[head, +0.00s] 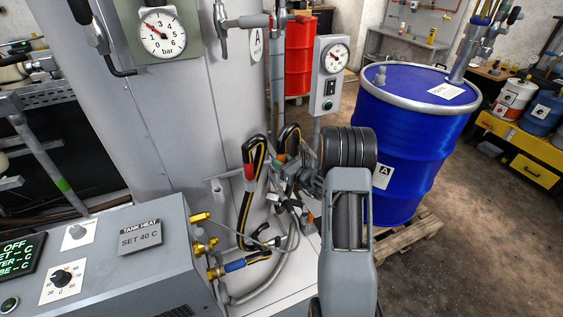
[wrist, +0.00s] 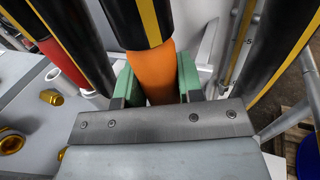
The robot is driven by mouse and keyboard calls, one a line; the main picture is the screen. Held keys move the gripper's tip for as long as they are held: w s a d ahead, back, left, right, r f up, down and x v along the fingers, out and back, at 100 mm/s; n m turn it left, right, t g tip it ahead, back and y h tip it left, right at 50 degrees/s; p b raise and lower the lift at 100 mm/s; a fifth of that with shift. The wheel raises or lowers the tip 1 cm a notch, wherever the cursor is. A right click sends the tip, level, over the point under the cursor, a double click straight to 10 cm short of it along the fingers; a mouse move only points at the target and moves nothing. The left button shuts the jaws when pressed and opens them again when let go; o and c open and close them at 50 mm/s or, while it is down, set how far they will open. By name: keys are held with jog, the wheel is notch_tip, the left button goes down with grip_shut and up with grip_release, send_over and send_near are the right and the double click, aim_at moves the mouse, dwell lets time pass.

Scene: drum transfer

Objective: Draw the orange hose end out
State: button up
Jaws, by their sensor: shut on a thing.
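The orange hose end (wrist: 155,75) is a smooth orange sleeve on a black hose with a yellow stripe (wrist: 148,20), seen in the wrist view. My gripper (wrist: 158,82) is shut on this sleeve, with a green pad on either side of it. The sleeve's lower part is hidden behind the gripper body. In the head view, my gripper (head: 283,165) is beside the grey tank, among the hoses; the orange sleeve is too small and covered to make out clearly there.
A hose with a red sleeve (head: 249,172) is close on the left. A blue-sleeved hose (head: 236,266) lies lower, by brass fittings (head: 201,243). The grey tank (head: 180,120) stands behind, a gauge box (head: 330,75) beyond. A blue drum (head: 410,140) stands on a pallet at right.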

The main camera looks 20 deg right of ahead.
aim_at(281, 152)
jog(key=shift+r, duration=0.2)
jog(key=shift+r+p, duration=1.1)
jog(key=shift+r, duration=0.9)
jog(key=shift+r+p, duration=1)
jog(key=shift+r, duration=1)
